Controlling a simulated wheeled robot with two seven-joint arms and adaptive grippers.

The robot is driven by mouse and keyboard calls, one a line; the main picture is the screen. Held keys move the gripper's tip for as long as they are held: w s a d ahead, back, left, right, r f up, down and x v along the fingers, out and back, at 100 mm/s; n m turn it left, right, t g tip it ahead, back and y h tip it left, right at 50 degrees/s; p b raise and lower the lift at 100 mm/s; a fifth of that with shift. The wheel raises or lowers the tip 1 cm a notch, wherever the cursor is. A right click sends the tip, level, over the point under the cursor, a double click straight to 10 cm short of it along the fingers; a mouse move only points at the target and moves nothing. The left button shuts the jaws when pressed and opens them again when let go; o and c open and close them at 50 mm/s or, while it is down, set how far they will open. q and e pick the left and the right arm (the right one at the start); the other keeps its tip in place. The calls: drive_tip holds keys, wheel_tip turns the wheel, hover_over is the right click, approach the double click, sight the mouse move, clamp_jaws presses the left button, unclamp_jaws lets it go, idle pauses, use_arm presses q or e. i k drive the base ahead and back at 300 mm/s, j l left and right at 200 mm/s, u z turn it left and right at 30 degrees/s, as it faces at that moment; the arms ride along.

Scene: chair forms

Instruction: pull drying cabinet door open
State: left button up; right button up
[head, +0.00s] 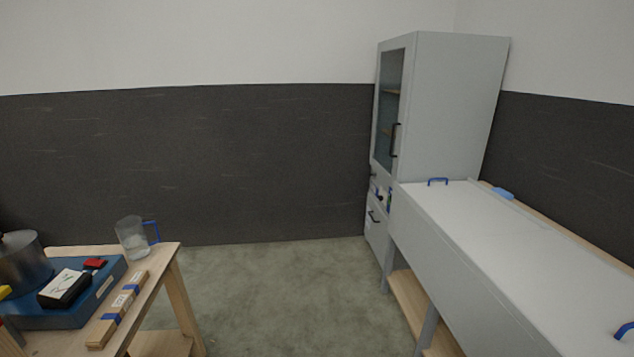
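A tall light-grey cabinet (450,105) stands in the far right corner. Its narrow front faces left and has a glass-paned door (388,112) that looks shut, with shelves visible behind the glass. A dark vertical handle (395,140) sits on the door's right side. Below are a small open section with items in it and a lower drawer or door (375,222) with a dark handle. Neither of my grippers shows in the head view.
A long grey-white bench or chest (510,255) with blue handles runs along the right, in front of the cabinet. A wooden table (160,262) at left holds a clear jug (131,238), a pot (22,262) and a blue case (75,312). Open floor (270,290) lies between.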

sight(408, 41)
drive_tip(key=i+z, duration=0.25)
drive_tip(key=i, duration=0.55)
drive_tip(key=i+j+z, duration=0.25)
drive_tip(key=i, duration=0.55)
drive_tip(key=i+z, duration=0.7)
drive_tip(key=i+j+z, duration=0.35)
drive_tip(key=i+l, duration=0.1)
